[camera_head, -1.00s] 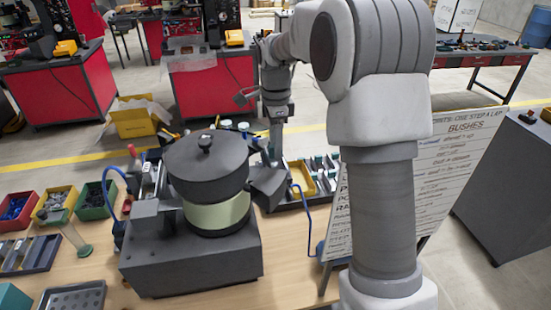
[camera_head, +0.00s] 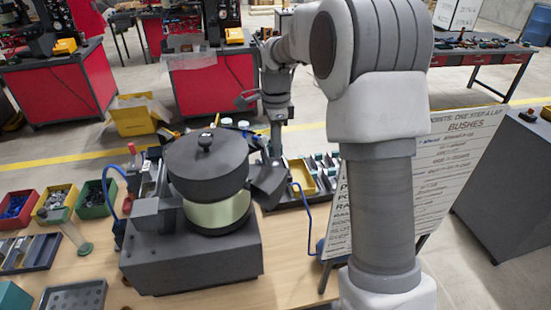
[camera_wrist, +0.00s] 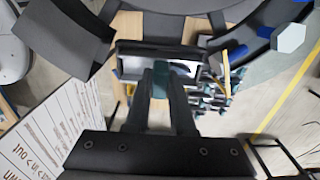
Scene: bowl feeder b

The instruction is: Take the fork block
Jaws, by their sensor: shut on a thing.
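In the wrist view, my gripper (camera_wrist: 160,95) is shut on a dark teal block (camera_wrist: 160,78), which I take to be the fork block. Only a small part of it shows between the fingertips, so its fork shape cannot be made out. A dark-walled tray (camera_wrist: 125,62) lies beyond the fingertips; I cannot tell whether the block touches it. In the head view, my arm reaches down behind the bowl feeder (camera_head: 205,165), and the fingertips and block are hidden there.
A parts tray (camera_head: 325,172) with a yellow bin and several teal pieces lies right of the feeder. A blue hose (camera_head: 306,215) and a leaning lettered board (camera_head: 440,180) stand close on the right. Colored bins (camera_head: 55,203) are at left. Bare table shows in front.

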